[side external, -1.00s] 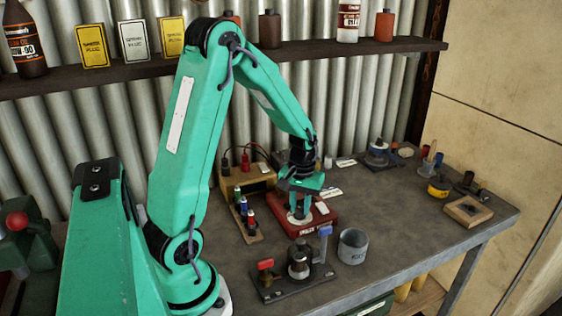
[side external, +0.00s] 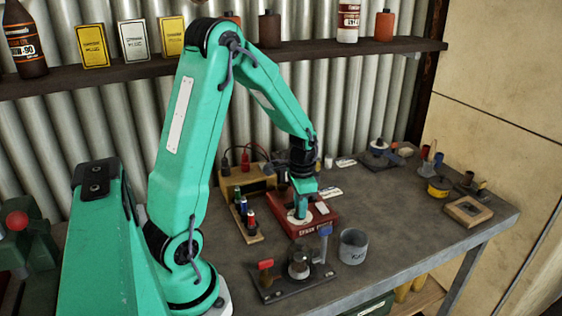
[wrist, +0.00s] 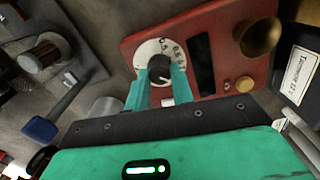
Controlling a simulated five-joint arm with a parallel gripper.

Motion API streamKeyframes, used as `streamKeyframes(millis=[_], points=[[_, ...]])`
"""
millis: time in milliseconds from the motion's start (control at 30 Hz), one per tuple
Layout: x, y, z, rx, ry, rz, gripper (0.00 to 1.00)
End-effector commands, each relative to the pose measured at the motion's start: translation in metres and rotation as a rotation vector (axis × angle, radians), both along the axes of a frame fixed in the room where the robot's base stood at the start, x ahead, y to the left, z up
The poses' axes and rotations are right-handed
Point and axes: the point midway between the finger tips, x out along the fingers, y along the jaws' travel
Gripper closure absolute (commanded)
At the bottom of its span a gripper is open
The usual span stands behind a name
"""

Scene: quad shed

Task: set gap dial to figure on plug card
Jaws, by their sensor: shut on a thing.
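The gap dial is a dark knob (wrist: 160,68) on a round white scale plate (wrist: 148,50) with black figures. It sits on a red box (wrist: 222,22), which stands on the bench in the side view (side external: 318,228). My gripper (wrist: 160,82) points down at the dial, with one green finger on each side of the knob, shut on it. In the side view my gripper (side external: 300,207) hides most of the knob.
A fixture with red and blue levers (side external: 292,278) and a grey cup (side external: 353,247) stand close in front of the red box. A rack of small coloured parts (side external: 245,218) is to its left. The bench to the right (side external: 400,225) is mostly clear.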

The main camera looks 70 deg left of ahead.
Motion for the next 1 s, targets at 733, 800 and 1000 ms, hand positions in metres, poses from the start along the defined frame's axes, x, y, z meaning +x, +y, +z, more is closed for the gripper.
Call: streamKeyframes(millis=[733, 800, 1000], points=[[0.0006, 0.0, 0.0019, 0.002, -0.002, -0.23, 0.99], [0.0006, 0.0, 0.0019, 0.002, -0.002, -0.23, 0.99], [0.0007, 0.0, 0.0015, 0.002, -0.002, -0.229, 0.55]])
